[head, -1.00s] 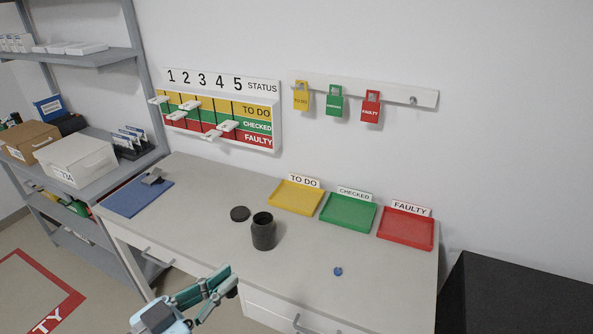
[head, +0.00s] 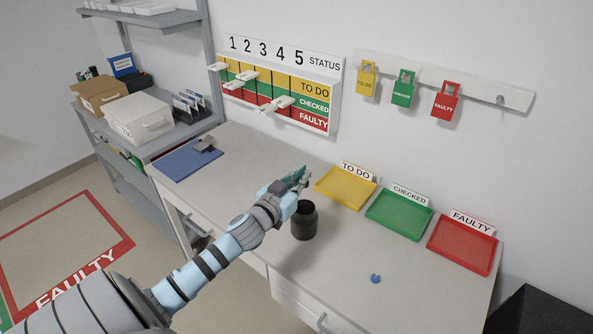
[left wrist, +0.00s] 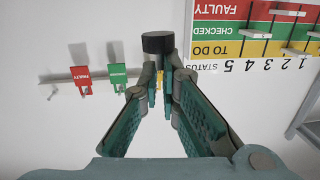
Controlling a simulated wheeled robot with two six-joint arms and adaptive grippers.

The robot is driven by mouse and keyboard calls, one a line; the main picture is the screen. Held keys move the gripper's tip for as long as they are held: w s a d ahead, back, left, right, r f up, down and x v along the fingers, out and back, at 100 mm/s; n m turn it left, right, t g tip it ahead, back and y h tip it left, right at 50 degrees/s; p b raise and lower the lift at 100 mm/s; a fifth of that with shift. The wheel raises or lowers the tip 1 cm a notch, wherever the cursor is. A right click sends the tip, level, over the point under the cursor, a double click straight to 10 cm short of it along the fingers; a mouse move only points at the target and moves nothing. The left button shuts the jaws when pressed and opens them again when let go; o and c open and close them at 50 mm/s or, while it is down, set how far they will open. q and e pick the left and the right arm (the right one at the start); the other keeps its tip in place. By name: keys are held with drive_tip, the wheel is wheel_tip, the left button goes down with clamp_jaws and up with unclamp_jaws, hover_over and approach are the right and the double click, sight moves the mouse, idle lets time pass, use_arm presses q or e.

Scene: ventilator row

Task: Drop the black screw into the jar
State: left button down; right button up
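The black screw (left wrist: 158,42) shows in the left wrist view as a dark, wide, round head at my left fingertips. My left gripper (left wrist: 160,85) is closed on it, with a narrow gap between the fingers. In the head view my left gripper (head: 300,175) is above the table, just behind and left of the jar's mouth as seen. I cannot make out the screw there. The dark open jar (head: 304,221) stands upright on the table, apart from the gripper. My right gripper is in neither view.
Yellow (head: 345,188), green (head: 398,216) and red (head: 462,245) trays line the back of the grey table (head: 335,285). A small blue piece (head: 375,278) lies in front of them. A blue mat (head: 187,160) lies at the left end. A status board (head: 280,83) hangs above.

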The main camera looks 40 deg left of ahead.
use_arm(q)
drive_tip(key=w+a+f+n+y+b, duration=0.1)
drive_tip(key=a+f+b, duration=0.2)
drive_tip(key=f+b, duration=0.2)
drive_tip(key=shift+w+f, duration=0.4)
drive_tip(key=shift+f, duration=0.45)
drive_tip(key=c, duration=1.7)
unclamp_jaws()
drive_tip(key=shift+s+a+r, duration=0.1)
drive_tip(key=s, duration=0.4)
drive_tip(key=s+d, duration=0.1)
drive_tip(key=s, duration=0.2)
drive_tip(key=s+d, duration=0.1)
drive_tip(key=s, duration=0.3)
drive_tip(key=shift+s+d+r, duration=0.25)
drive_tip(key=shift+s, duration=0.05)
